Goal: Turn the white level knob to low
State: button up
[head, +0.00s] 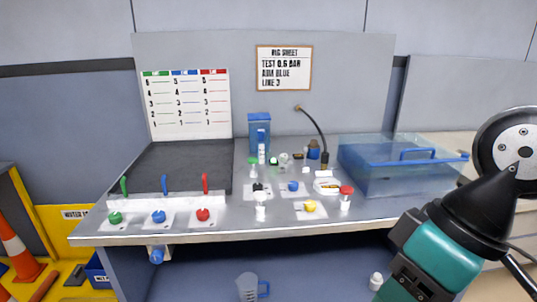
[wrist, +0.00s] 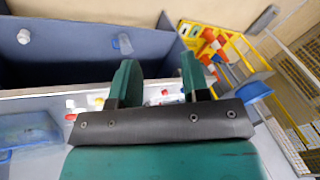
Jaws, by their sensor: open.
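Several small fittings stand on the steel bench (head: 240,228). A pale, round, knob-like piece (head: 284,157) sits among them towards the back. It is too small to tell whether it is the white level knob or how it is set. A white fitting (head: 326,185) lies on a plate to its right. My gripper (wrist: 158,80) shows in the wrist view with its two teal fingers apart and nothing between them. It is away from the knobs, and the wrist view looks across the bench edge.
Green (head: 115,217), blue (head: 158,216) and red (head: 203,215) knobs line the front left. A yellow knob (head: 310,206) and a red-topped fitting (head: 346,197) stand front right. A clear blue tank (head: 385,176) fills the right side. A jug (head: 247,287) is below the bench.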

aim_at(284, 157)
jog(key=u, duration=0.15)
jog(key=i, duration=1.7)
